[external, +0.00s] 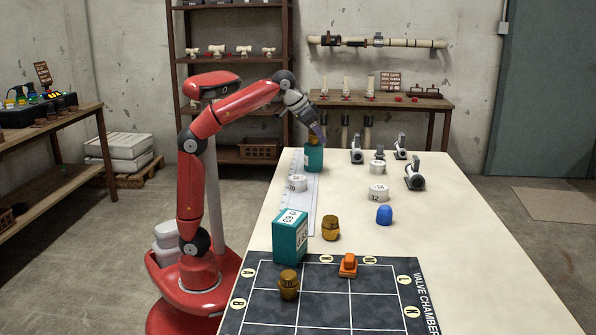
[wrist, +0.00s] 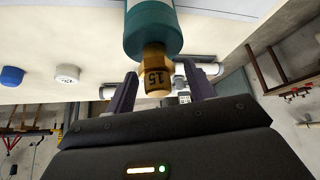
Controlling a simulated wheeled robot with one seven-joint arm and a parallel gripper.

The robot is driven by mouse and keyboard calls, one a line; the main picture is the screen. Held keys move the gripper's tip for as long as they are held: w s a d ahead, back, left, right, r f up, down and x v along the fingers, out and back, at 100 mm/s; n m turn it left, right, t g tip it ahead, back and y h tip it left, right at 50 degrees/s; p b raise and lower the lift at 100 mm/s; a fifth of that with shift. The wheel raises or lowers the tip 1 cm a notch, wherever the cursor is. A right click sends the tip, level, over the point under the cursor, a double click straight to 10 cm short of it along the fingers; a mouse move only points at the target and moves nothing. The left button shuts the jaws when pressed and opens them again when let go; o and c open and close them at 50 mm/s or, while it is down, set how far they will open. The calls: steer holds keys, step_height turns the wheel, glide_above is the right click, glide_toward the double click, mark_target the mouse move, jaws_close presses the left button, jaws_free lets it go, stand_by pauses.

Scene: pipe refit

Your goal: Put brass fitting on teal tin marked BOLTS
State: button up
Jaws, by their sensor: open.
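A brass fitting marked 15 (wrist: 155,72) sits against the top of a round teal tin (wrist: 152,32) in the wrist view, which shows the scene upside down. In the external view the teal tin (external: 314,160) stands upright near the table's far left edge. The brass fitting is small and partly hidden there, at the tin's top. My gripper (wrist: 160,78) is open, with one finger on each side of the fitting and a gap visible at the right finger. It also shows just above the tin in the external view (external: 318,135). The tin's marking is not readable.
A teal box (external: 290,238), two more brass pieces (external: 331,229) (external: 289,284) and an orange piece (external: 348,265) stand on or near the dark grid board (external: 325,315). The table's right front is clear.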

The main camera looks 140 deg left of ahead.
steer(key=p+v, duration=0.3)
steer(key=v, duration=0.9)
steer(key=shift+p, duration=0.3)
steer(key=w+d+f+m+h+p, duration=0.1)
steer(key=w+d+f+m, duration=0.2)
steer(key=d, duration=0.4)
steer(key=w+d+f+m+t+p, duration=0.1)
steer(key=w+d+f+m, duration=0.3)
steer(key=d+f, duration=0.3)
steer(key=w+d+f+m+h+p, duration=0.1)
steer(key=w+d+f+m, duration=0.3)
steer(key=d, duration=0.4)
steer(key=shift+w+d+f+m+h+p, duration=0.1)
steer(key=shift+w+f+m+h+p, duration=0.15)
steer(key=shift+f+m+p, duration=0.5)
steer(key=s+d+f+h+b, duration=0.1)
steer(key=s+d+f, duration=0.2)
steer(key=f, duration=0.3)
steer(key=s+d+f+t+h+b, duration=0.1)
steer(key=s+d+f+b, duration=0.1)
steer(key=f, duration=0.5)
steer(key=s+d+f+h+b, duration=0.1)
steer(key=s+d+f, duration=0.3)
steer(key=f, duration=0.2)
steer(key=shift+s+d+f+m+t, duration=0.35)
steer(key=shift+t, duration=0.05)
steer(key=shift+h+b, duration=0.25)
steer(key=shift+b, duration=0.05)
